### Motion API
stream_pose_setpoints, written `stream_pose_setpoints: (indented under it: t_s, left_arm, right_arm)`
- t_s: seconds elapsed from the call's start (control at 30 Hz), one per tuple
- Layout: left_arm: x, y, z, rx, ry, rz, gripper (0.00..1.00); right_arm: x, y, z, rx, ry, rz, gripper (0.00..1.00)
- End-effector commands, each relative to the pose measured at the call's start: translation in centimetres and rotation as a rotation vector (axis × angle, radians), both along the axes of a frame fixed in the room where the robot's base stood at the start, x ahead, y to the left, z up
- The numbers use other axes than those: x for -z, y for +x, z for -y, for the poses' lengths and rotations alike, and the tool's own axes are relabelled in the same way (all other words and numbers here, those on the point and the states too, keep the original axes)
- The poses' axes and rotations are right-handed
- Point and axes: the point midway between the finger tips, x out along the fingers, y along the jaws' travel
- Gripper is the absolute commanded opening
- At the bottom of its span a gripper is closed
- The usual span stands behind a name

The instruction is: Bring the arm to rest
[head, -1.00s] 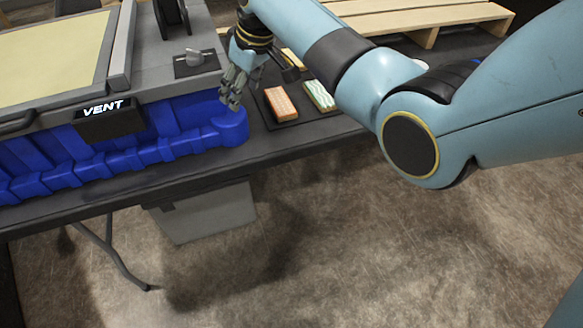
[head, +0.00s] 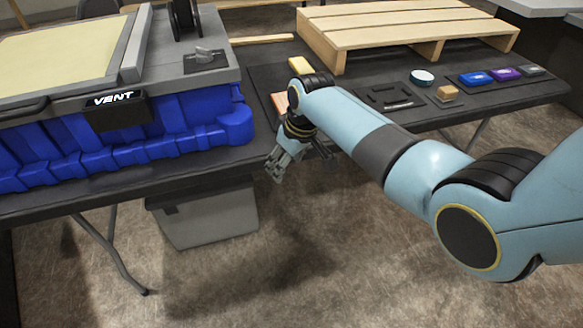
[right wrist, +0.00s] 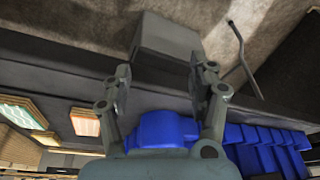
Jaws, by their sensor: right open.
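My right arm comes in from the right in the head view. Its gripper (head: 278,165) hangs at the table's front edge, just right of the blue base (head: 190,130) of the console. In the right wrist view the right gripper (right wrist: 165,75) has its fingers apart with nothing between them. My left gripper is not in view.
The dark table (head: 520,95) holds a wooden pallet (head: 400,30), a yellow block (head: 299,68), a white round piece (head: 422,77), a tan block (head: 447,93) and blue and purple pieces (head: 477,78). A grey bin (head: 205,215) stands under the table. The floor in front is clear.

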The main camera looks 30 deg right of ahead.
Motion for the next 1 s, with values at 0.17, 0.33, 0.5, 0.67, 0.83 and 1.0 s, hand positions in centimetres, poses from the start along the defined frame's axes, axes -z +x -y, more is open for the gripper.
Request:
stream_pose_setpoints:
  t_s: [0.17, 0.33, 0.5, 0.67, 0.83, 1.0]
  left_arm:
    - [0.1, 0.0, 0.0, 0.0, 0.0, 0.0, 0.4]
    - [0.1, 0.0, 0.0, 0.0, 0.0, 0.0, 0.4]
    - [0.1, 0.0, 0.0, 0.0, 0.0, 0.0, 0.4]
    - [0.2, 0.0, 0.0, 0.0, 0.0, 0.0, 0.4]
    - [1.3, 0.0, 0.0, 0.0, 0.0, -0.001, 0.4]
    - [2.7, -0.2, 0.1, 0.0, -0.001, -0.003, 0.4]
  right_arm:
    - [0.3, -0.2, 0.1, 0.002, -0.002, -0.001, 0.6]
    - [0.3, -0.2, 0.1, 0.002, -0.002, -0.001, 0.6]
    - [0.3, -0.1, 0.1, 0.002, -0.002, -0.001, 0.6]
    - [1.1, -0.8, 0.1, 0.002, -0.002, -0.013, 0.6]
    - [6.9, -6.8, 0.4, 0.004, -0.006, -0.118, 0.6]
    - [16.1, -17.8, 1.5, 0.019, -0.032, -0.273, 0.6]
